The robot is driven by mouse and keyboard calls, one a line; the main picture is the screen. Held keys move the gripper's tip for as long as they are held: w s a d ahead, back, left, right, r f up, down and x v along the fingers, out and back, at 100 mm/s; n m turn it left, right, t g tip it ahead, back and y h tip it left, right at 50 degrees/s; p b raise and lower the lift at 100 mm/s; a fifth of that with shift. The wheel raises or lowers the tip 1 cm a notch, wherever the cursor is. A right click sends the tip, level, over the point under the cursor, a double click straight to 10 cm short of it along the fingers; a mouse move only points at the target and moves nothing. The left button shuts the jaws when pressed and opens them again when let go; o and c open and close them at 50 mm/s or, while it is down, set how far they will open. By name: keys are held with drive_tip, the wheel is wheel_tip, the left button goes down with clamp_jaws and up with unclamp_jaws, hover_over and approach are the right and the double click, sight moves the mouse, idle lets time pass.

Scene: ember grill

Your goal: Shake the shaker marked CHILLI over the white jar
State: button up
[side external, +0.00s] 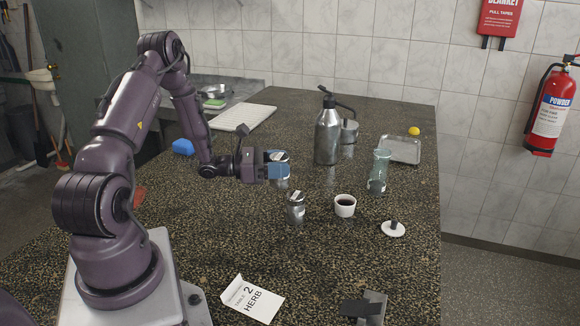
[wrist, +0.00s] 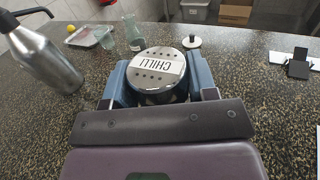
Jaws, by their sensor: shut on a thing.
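In the side view my gripper (side external: 279,165) is shut on this shaker (side external: 282,183), which looks about upright. I cannot tell whether its base touches the counter. The white jar (side external: 345,206), open with dark contents, stands on the counter to the right of and nearer than my gripper. It is not visible in the wrist view.
A second metal shaker (side external: 296,208), label unreadable, stands left of the jar. A white lid with a dark knob (side external: 393,229) lies to its right. A glass (side external: 379,170), a metal bottle (side external: 327,135) and a tray (side external: 402,150) stand behind. A HERB card (side external: 252,299) lies in front.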

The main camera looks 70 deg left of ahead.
drive_tip(key=s+d+r+n+h, duration=0.1)
drive_tip(key=s+d+n, duration=0.15)
drive_tip(key=d, duration=0.25)
drive_tip(key=w+d+f+n+y, duration=0.1)
drive_tip(key=w+n+y, duration=0.8)
drive_tip(key=w+n, duration=1.1)
drive_tip(key=shift+n+t+y, duration=0.3)
drive_tip(key=shift+n+t, duration=0.1)
drive_tip(key=shift+n, duration=3.85)
wheel_tip(320, 180, down, 7)
drive_tip(key=shift+w+r, duration=0.1)
drive_tip(key=shift+r, duration=1.95)
